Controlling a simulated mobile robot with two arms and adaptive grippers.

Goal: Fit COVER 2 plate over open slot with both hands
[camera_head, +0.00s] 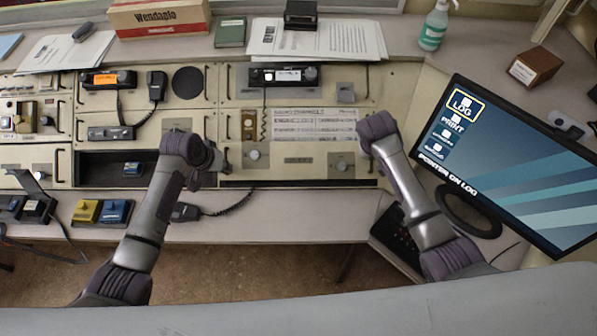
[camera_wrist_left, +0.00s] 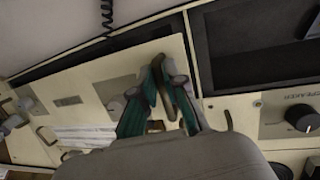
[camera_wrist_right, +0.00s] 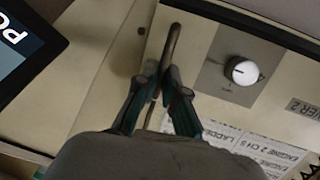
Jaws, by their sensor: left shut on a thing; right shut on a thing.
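The cream COVER 2 plate (camera_head: 298,172) lies at the console's centre, with small knobs and a handle at each end. My left gripper (camera_head: 217,167) is shut on its left handle; the closed fingers also show in the left wrist view (camera_wrist_left: 160,65). My right gripper (camera_wrist_right: 160,76) is shut on the dark right handle (camera_wrist_right: 172,42). In the head view my right wrist hides those fingertips. A dark strip of the open slot (camera_wrist_right: 245,27) shows along the plate's edge in the right wrist view, and likewise in the left wrist view (camera_wrist_left: 95,52). I cannot tell whether the plate touches the console.
Left of the plate is a dark bay (camera_head: 100,170) with a blue item (camera_head: 133,169) inside. A monitor (camera_head: 510,170) stands close on the right. A radio (camera_head: 285,75) with a coiled cord sits above the plate. Yellow and blue boxes (camera_head: 87,211) stand on the front ledge.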

